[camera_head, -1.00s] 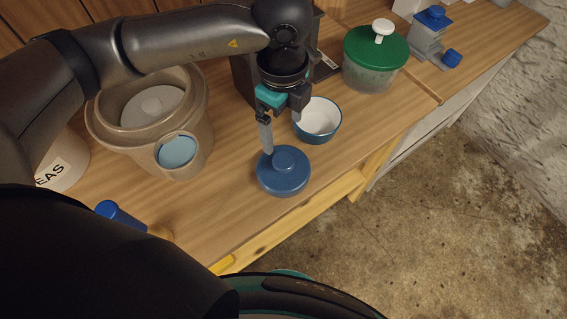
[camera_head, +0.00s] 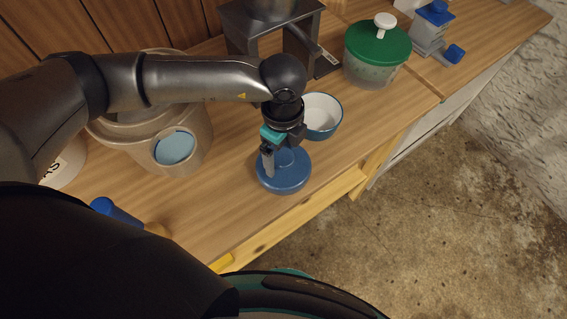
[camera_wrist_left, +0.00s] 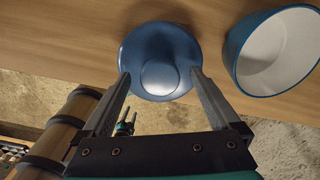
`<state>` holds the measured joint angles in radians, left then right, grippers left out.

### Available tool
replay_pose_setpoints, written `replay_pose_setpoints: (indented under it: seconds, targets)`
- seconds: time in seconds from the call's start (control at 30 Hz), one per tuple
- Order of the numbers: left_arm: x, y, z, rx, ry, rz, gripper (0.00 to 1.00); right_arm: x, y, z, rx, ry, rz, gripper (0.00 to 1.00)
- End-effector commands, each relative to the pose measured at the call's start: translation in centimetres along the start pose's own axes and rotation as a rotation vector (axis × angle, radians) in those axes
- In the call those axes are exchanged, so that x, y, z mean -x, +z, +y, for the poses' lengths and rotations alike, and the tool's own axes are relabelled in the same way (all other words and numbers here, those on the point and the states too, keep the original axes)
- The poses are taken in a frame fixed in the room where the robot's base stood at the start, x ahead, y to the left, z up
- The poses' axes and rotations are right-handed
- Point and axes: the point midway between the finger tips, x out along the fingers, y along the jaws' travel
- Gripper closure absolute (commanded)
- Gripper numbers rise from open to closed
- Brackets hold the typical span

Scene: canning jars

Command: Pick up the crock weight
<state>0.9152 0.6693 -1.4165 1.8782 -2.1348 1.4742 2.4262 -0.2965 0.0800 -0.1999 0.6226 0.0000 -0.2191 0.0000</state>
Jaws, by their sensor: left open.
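The crock weight appears to be the blue round disc with a raised knob (camera_head: 284,178), lying flat on the wooden bench near its front edge. It also shows in the left wrist view (camera_wrist_left: 160,45), at the top middle. My left gripper (camera_head: 277,165) is over the disc, pointing down. In the wrist view its two open fingers (camera_wrist_left: 160,76) stand on either side of the knob, apart from it, with nothing between them. The exact height of the fingertips over the disc is hard to tell.
A white bowl with a blue rim (camera_head: 322,117) stands close behind the disc to the right. A beige crock (camera_head: 188,128) stands to the left. A green-lidded container (camera_head: 375,60) is at the back right. The bench's front edge (camera_head: 300,209) is close by.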

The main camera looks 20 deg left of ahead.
Motion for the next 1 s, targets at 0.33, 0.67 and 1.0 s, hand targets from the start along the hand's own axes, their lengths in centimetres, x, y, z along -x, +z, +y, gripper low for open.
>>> replay_pose_setpoints:
  seconds: [0.33,0.67,1.0]
  targets:
    - [0.05,-0.02,0.01,0.000,0.001,0.000,0.34,0.03,0.43,-0.03,0.000,0.000,-0.007,0.50]
    - [0.06,-0.01,0.01,0.000,0.001,0.000,0.72,0.03,0.49,-0.03,0.000,0.000,-0.009,0.50]
    - [0.07,0.00,0.01,0.000,0.001,0.000,1.00,0.03,0.52,-0.03,0.000,0.000,-0.009,0.50]
